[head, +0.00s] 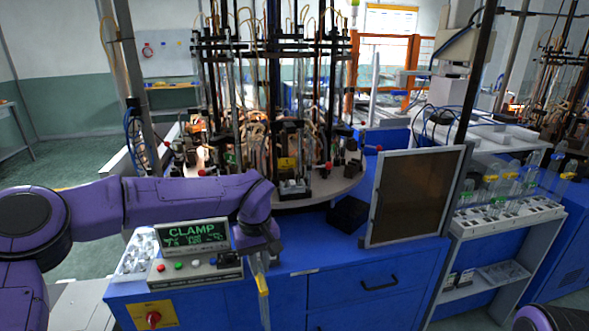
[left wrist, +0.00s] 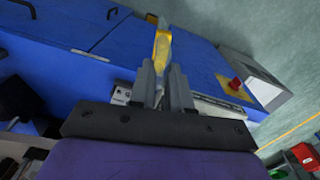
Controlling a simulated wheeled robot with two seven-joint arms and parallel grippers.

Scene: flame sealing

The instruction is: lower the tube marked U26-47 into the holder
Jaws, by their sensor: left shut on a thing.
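My left gripper (head: 259,258) is in front of the blue cabinet, just right of the control box. It is shut on a clear tube with a yellow section (head: 262,285), which hangs roughly upright below it. In the left wrist view the fingers (left wrist: 164,88) close around the tube, and its yellow section (left wrist: 162,45) sticks out beyond them. No marking on the tube is readable. A round machine table (head: 330,188) with rods, hoses and clamps stands behind; I cannot tell which part is the holder. My right gripper is out of view.
The control box (head: 195,268) has a display reading CLAMP (head: 198,233). A framed dark panel (head: 415,196) stands right of the machine. A white rack (head: 505,218) at right holds several clear tubes, some with yellow parts. A black block (head: 347,214) sits on the blue top.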

